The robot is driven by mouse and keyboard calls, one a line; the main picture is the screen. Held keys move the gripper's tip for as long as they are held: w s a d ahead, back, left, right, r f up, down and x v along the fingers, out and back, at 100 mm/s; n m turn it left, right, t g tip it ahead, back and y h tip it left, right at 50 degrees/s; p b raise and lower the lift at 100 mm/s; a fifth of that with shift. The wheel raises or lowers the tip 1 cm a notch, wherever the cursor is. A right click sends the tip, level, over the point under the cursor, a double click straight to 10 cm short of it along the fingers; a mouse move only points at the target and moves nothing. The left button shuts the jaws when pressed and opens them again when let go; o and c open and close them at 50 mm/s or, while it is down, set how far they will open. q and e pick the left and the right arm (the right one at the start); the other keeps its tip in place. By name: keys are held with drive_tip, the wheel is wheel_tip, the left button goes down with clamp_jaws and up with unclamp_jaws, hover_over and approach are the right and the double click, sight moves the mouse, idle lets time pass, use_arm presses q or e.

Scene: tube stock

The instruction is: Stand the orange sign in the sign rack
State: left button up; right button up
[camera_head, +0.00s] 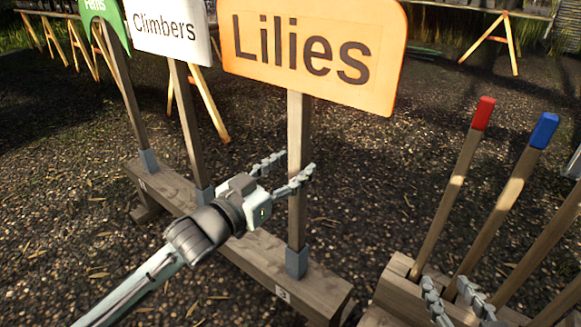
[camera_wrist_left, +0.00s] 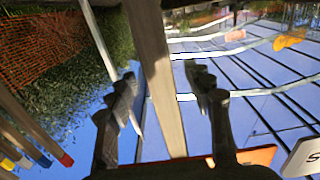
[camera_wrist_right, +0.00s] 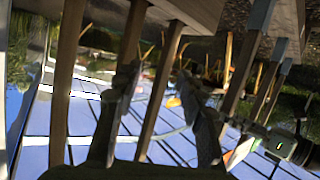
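The orange sign (camera_head: 340,88) reading "Lilies" stands upright, its wooden post (camera_head: 298,130) ending in a grey-blue socket on the sign rack (camera_head: 240,245), at the position marked 3. My left gripper (camera_head: 288,172) is at the post, partway up. In the left wrist view the post (camera_wrist_left: 160,80) passes between the open fingers, with a gap on both sides. My right gripper (camera_head: 458,292) is low at the right, by the wooden handles. In the right wrist view its fingers (camera_wrist_right: 158,85) are apart, with a handle seen between them; contact is unclear.
A white "Climbers" sign (camera_head: 168,32) and a green sign (camera_head: 104,18) stand in the rack to the left. At right, a wooden block (camera_head: 393,290) holds several handles, one red-tipped (camera_head: 482,113) and one blue-tipped (camera_head: 544,130). Open gravel lies between.

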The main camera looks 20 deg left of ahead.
use_arm(q)
drive_tip(key=shift+f, duration=0.15)
drive_tip(key=shift+s+a, duration=0.15)
drive_tip(key=shift+s, duration=0.3)
drive_tip(key=v, duration=1.1)
drive_tip(key=shift+r, duration=0.25)
drive_tip(key=shift+s, duration=0.1)
